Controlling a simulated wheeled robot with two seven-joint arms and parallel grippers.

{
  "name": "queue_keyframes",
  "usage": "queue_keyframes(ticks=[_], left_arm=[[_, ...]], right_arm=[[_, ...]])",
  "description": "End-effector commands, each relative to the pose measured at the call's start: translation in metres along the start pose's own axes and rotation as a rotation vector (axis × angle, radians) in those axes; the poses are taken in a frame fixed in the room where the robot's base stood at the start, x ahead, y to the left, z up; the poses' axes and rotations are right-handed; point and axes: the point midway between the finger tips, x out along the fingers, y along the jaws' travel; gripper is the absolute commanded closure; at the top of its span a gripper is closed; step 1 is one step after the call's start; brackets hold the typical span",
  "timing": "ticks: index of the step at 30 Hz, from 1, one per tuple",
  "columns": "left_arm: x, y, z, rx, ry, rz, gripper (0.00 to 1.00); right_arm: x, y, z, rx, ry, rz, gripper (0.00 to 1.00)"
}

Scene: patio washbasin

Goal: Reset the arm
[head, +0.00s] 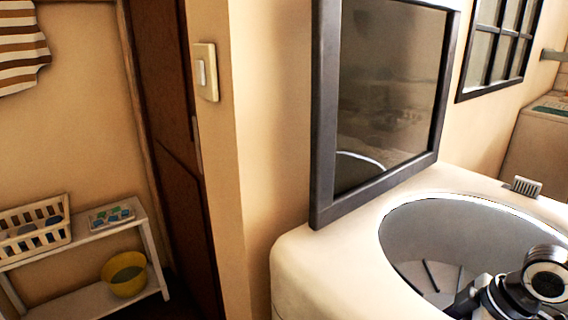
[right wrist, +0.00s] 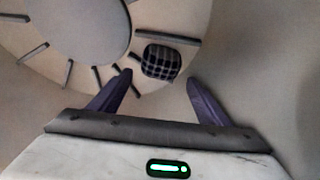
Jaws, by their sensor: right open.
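My right arm reaches in from the lower right of the head view, over the round grey basin (head: 455,225); its fingers cannot be made out there. In the right wrist view my right gripper (right wrist: 158,80) is open, with its two dark purple fingers apart. A small dark checkered piece (right wrist: 161,62) shows beyond and between the fingertips, and nothing is visibly gripped. My left gripper is not in view.
A dark-framed mirror (head: 318,120) stands at the washbasin's back left edge. A small grey slotted piece (head: 524,187) is on the rim. At the left, a white shelf (head: 80,243) holds a basket (head: 38,235), a tray (head: 112,217) and a yellow bucket (head: 125,275).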

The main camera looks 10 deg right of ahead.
Motion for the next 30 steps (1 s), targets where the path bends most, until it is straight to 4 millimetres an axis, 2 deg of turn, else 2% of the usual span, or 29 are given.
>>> queue_keyframes(ticks=[3,14,30], left_arm=[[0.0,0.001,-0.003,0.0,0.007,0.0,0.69],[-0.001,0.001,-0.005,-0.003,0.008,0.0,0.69],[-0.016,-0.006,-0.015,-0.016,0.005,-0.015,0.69]], right_arm=[[0.004,-0.004,0.003,0.001,-0.004,-0.01,0.26],[0.001,-0.005,0.002,0.001,-0.005,-0.011,0.26],[-0.062,-0.002,-0.027,0.0,0.004,-0.002,0.26]])
